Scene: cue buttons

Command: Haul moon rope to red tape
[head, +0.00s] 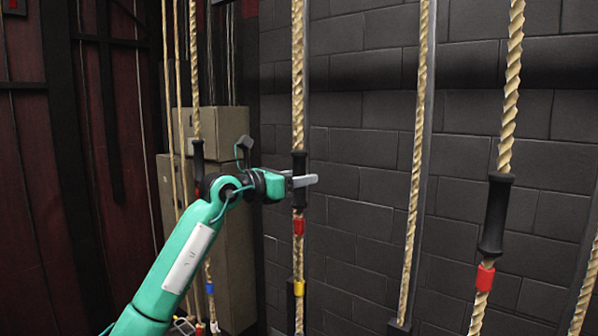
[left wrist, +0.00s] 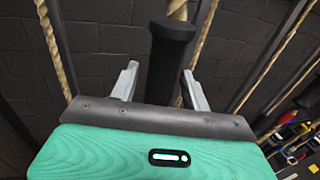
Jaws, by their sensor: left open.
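My left gripper (head: 302,183) is open at a black handle grip (head: 299,163) on the middle rope (head: 298,80). In the left wrist view, its two fingers (left wrist: 160,88) stand on either side of the black grip (left wrist: 168,65), which is upright between them; I cannot tell whether they touch it. Red tape (head: 299,226) is on this rope below the grip, with yellow tape (head: 299,288) lower down. Another rope at right has a black grip (head: 496,214) and red tape (head: 485,278). I see no moon mark on any rope. My right gripper is not in view.
A rope (head: 416,160) without a visible grip hangs along a rail between the two. Another rope with a black grip (head: 198,155) hangs at left by beige cabinets (head: 232,235). A dark block wall (head: 360,130) stands behind.

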